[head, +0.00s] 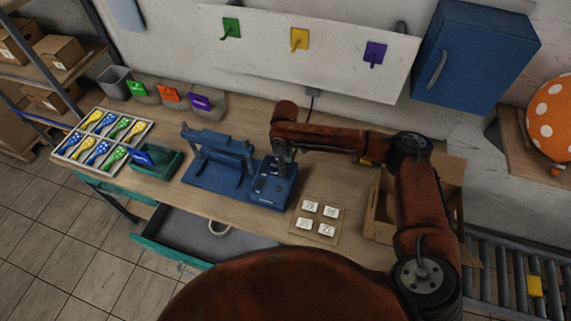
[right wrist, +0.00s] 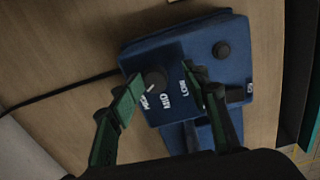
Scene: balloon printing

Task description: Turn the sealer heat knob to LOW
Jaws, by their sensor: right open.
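The blue sealer control box (head: 270,184) sits on the wooden bench, joined to the sealer frame (head: 215,165). In the right wrist view its black heat knob (right wrist: 155,79) stands beside white labels HIGH, MID and LOW. A pale mark on the knob appears to point toward HIGH. A second dark knob (right wrist: 221,49) is farther up the box. My right gripper (head: 284,158) is over the box. In the wrist view its green-padded fingers (right wrist: 162,84) are open on either side of the heat knob, with no clear contact. My left gripper is not in view.
A tray of balloons (head: 104,138) and a green ink pad (head: 157,160) are to the left. Number tiles (head: 317,218) lie at right, beside an open cardboard box (head: 379,212). A drawer (head: 190,238) is open below the bench. A black cable (right wrist: 65,87) runs from the box.

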